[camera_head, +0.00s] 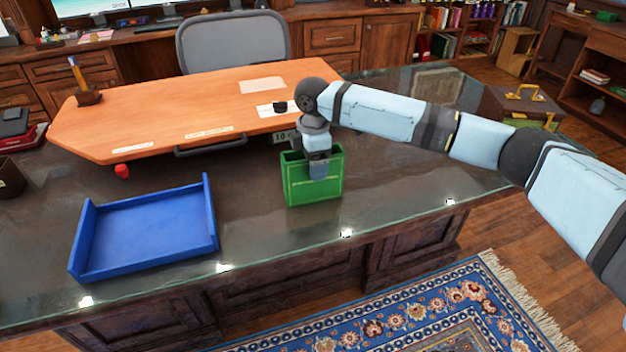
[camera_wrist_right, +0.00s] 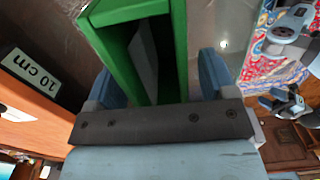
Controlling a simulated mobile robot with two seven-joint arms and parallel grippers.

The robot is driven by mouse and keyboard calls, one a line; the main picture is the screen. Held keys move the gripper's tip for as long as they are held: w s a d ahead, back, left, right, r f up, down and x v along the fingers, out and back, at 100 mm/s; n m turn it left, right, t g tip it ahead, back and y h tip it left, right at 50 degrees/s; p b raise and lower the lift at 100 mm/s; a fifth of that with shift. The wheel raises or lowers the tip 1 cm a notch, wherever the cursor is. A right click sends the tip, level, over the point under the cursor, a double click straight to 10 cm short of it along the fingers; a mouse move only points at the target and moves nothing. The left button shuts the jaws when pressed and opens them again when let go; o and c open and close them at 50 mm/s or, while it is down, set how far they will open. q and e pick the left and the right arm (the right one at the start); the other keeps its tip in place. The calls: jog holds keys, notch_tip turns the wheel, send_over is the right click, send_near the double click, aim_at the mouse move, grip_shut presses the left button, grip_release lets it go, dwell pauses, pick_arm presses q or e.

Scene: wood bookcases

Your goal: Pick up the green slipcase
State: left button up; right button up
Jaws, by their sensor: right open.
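The green slipcase (camera_head: 300,190) stands upright, open side up, on the glass-topped desk, right of the blue tray. In the right wrist view the slipcase (camera_wrist_right: 180,40) lies between two blue fingers, and its open top shows a hollow inside. My right gripper (camera_head: 318,172) points down over the slipcase, with one finger in front of its near face. In its wrist view the right gripper (camera_wrist_right: 158,82) is open, one finger on each side of the case; contact cannot be told. My left gripper (camera_wrist_right: 285,103) seems to show small at the right of the wrist view.
A blue tray (camera_head: 150,232) lies at the desk's front left. An orange board (camera_head: 170,105) with a dark handle stands close behind the slipcase. A small red object (camera_head: 122,171) sits behind the tray. The desk is clear right of the slipcase.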

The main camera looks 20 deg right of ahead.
jog(key=shift+r, duration=0.1)
jog(key=c, duration=1.3)
